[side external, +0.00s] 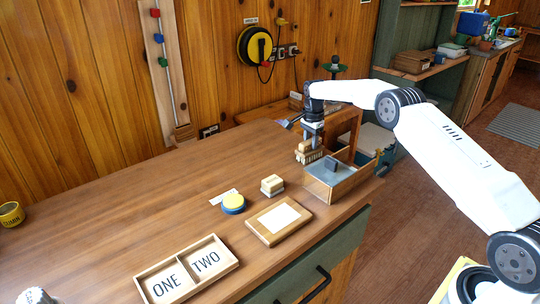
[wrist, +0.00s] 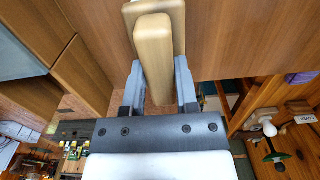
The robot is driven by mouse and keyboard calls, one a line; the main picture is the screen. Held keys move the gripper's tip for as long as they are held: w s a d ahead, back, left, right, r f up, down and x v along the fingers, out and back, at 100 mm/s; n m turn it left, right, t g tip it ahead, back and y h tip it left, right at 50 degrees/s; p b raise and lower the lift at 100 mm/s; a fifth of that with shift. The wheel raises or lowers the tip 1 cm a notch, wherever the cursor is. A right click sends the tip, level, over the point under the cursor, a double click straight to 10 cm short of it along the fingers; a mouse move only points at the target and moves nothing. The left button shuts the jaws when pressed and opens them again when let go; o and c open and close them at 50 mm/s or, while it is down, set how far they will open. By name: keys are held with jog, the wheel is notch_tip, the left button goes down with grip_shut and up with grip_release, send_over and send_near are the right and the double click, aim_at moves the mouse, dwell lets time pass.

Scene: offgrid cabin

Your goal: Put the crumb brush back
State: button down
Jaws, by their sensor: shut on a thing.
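My gripper (side external: 312,132) is shut on the crumb brush (side external: 306,156), a pale wooden block with a bristle-like lower edge. The brush is upright at the back left of an open wooden box (side external: 322,190); I cannot tell whether it touches the table or the box. The box has a grey floor and holds a dark block (side external: 331,163). In the wrist view the brush's wooden body (wrist: 153,50) sits between my two grey fingers (wrist: 157,85), and its bristles are hidden. The box wall (wrist: 82,68) shows at the left there.
A pale block with a dark band (side external: 272,185), a blue-and-yellow round item (side external: 233,204), and a wooden board with a white sheet (side external: 262,238) lie in front.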

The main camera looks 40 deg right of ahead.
jog(key=shift+c, duration=1.4)
grip_release()
jog(key=shift+f, duration=0.1)
jog(key=shift+r, duration=3.95)
